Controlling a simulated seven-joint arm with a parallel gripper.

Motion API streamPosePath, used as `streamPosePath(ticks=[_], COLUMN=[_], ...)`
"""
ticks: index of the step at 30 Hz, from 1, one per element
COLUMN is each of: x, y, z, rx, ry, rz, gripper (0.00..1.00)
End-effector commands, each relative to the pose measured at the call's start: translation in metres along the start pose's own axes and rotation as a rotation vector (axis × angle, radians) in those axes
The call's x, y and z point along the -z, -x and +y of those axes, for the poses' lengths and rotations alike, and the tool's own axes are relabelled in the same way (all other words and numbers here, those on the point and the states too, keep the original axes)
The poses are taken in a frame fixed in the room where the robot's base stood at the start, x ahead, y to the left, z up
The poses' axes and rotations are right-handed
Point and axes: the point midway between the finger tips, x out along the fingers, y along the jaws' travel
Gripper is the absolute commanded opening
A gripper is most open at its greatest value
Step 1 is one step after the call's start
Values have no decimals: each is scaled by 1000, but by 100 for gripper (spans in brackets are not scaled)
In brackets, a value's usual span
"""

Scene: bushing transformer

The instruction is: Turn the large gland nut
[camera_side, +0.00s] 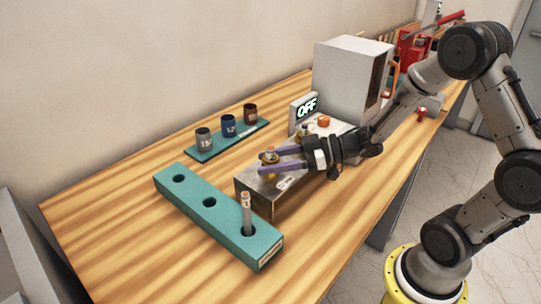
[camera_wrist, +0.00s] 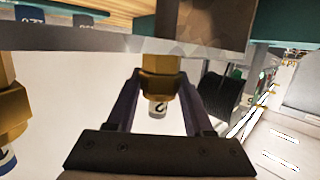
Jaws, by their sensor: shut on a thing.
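A brass gland nut (camera_side: 270,157) stands on top of a metal box (camera_side: 262,194) in the side view. My gripper (camera_side: 264,161) reaches in from the right, with its two purple fingers on either side of this nut. In the wrist view the fingers are closed on the hexagonal brass nut (camera_wrist: 160,66), and a pale marked tip (camera_wrist: 157,109) sticks out of it. A second brass fitting (camera_wrist: 10,108) shows at the left edge of the wrist view, outside the fingers. I cannot tell from the views how the two nuts compare in size.
A teal block (camera_side: 186,190) with round holes stands in front, with a pale rod (camera_side: 247,215) upright in one hole. A teal tray (camera_side: 220,146) holds three cups behind.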

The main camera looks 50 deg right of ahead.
Motion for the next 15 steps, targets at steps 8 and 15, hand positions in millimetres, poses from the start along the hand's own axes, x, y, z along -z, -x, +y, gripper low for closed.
streamPosePath(ticks=[8, 15], x=[0, 0], y=[0, 0], z=[-1, 1], rx=[11, 122], ry=[4, 32], rz=[1, 2], gripper=[0, 0])
